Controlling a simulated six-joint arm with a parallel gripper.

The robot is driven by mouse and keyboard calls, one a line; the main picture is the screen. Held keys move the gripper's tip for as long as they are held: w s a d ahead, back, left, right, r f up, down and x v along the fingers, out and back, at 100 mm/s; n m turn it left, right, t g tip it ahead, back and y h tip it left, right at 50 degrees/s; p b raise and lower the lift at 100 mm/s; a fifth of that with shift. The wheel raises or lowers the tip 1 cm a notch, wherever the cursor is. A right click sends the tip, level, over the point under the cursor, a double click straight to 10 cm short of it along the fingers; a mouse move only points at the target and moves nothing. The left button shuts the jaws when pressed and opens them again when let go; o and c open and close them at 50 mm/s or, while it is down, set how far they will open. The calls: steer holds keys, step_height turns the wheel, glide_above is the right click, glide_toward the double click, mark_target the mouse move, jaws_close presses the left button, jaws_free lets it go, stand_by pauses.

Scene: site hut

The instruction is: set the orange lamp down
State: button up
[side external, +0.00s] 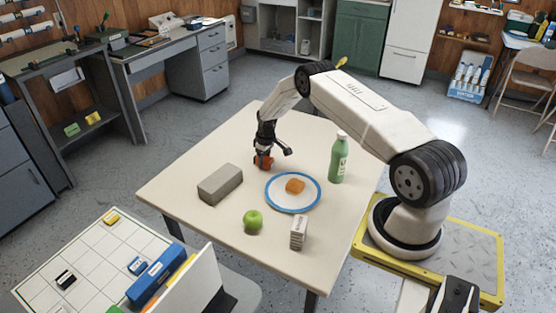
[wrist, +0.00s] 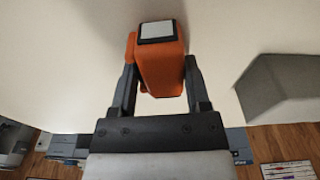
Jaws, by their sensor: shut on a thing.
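The orange lamp (wrist: 160,68) is between the two fingers of my gripper (wrist: 160,85) in the wrist view. It has an orange body and a pale panel with a dark frame at its end. In the side external view the lamp (side external: 263,162) is under my gripper (side external: 264,154), low over the far part of the cream table (side external: 190,180). My gripper is shut on the lamp. I cannot tell whether the lamp's underside touches the table top.
A grey block (side external: 220,185) lies left of the lamp and shows in the wrist view (wrist: 285,88). A blue-rimmed plate (side external: 293,207) holds an orange-brown item (side external: 295,186). A green bottle (side external: 339,158), green apple (side external: 253,220) and small box (side external: 298,233) stand nearby. The table's far area is clear.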

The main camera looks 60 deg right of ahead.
mark_target(267, 158)
steer(key=shift+f, duration=0.15)
steer(key=o, duration=0.6)
steer(key=shift+o, duration=0.2)
step_height(267, 158, up, 12)
steer(key=s, duration=0.1)
stand_by(0.7)
steer(key=shift+s+a, duration=0.1)
stand_by(0.4)
